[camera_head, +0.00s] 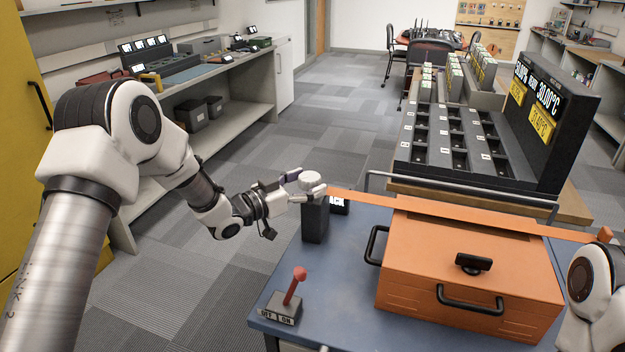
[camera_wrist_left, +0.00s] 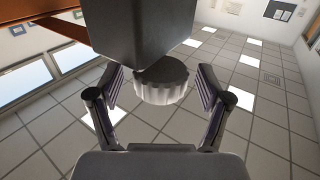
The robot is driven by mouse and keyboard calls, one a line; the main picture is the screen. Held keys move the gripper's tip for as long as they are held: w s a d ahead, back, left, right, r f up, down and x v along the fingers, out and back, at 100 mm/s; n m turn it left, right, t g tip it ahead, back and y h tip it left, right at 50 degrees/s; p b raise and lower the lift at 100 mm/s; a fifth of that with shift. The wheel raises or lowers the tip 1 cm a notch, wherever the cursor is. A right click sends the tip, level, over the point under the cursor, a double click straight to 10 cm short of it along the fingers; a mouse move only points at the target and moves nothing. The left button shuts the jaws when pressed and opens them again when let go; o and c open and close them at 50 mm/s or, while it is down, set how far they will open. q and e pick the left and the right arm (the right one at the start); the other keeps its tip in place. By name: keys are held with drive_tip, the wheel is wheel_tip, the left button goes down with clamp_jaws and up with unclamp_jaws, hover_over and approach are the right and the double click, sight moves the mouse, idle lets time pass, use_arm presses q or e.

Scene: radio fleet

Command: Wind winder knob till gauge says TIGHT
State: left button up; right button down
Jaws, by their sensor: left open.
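The winder knob (camera_head: 309,180) is a white ribbed disc on top of a black post (camera_head: 315,222) at the far left of the blue table. It also shows in the left wrist view (camera_wrist_left: 161,84). My left gripper (camera_head: 305,186) is open, with one finger on each side of the knob and gaps visible in the wrist view (camera_wrist_left: 160,92). A small black gauge (camera_head: 340,204) with white letters stands behind the post. Only its end shows, seeming to read "AC" or "ACK"; the rest is hidden. An orange strap (camera_head: 440,208) runs right from the post. My right gripper is out of view.
An orange case (camera_head: 465,265) with black handles lies under the strap. A red lever (camera_head: 294,286) on an OFF/ON base stands at the table's front left. A black rack with displays (camera_head: 545,105) stands behind. Blue tabletop (camera_head: 345,270) is bare between lever and case.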

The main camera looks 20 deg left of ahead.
use_arm(q)
drive_tip(key=shift+w+d+f, duration=0.1)
drive_tip(key=shift+w+d, duration=0.25)
drive_tip(key=shift+w, duration=0.2)
drive_tip(key=shift+s+a, duration=0.15)
drive_tip(key=shift+s, duration=0.05)
drive_tip(key=shift+c, duration=0.3)
drive_tip(key=c, duration=1.1)
